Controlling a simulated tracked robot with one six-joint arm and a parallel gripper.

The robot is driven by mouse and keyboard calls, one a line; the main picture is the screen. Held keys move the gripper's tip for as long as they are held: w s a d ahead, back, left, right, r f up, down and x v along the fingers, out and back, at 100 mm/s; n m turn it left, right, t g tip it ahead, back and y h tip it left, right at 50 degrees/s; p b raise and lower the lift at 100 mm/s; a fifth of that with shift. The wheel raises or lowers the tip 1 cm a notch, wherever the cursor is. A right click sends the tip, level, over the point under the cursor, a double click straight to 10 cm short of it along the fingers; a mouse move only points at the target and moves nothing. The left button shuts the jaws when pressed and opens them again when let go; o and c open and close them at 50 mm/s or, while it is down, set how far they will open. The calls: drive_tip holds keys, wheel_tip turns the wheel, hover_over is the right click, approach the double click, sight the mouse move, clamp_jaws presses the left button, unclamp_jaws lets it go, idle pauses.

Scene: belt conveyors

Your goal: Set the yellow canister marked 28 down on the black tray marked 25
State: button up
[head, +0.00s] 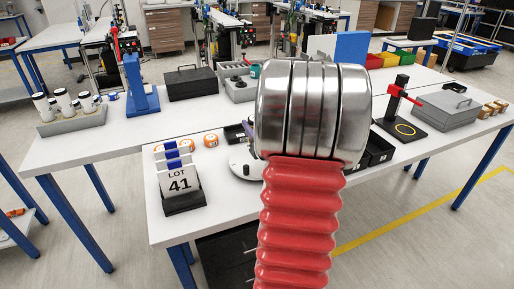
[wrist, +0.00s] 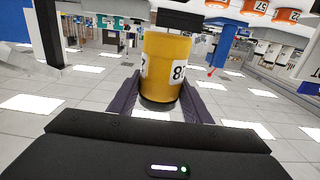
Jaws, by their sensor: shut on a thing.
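The yellow canister (wrist: 165,65) is in my gripper (wrist: 160,88) in the wrist view, between two dark fingers. It has a white label with part of an 8 showing and a dark end toward the camera. The wrist view appears upside down, with ceiling panels low in the picture. A black block-like shape (wrist: 180,20) shows just past the canister's far end; I cannot tell what it is or whether they touch. In the head view, my arm hides the gripper and canister. I cannot read a 25 on any tray in either view.
In the head view, a LOT 41 sign (head: 181,184) stands at the table's front left. Orange discs (head: 211,140) lie behind it. Black bins (head: 378,148) are right of my arm. A black stand (head: 402,120) and grey case (head: 447,110) are further right. Bare tabletop (head: 110,140) shows at left.

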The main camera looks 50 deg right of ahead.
drive_tip(key=shift+f, duration=1.8)
drive_tip(key=shift+f, duration=1.9)
drive_tip(key=shift+f, duration=0.15)
drive_tip(key=o, duration=1.3)
drive_tip(key=shift+s, duration=0.1)
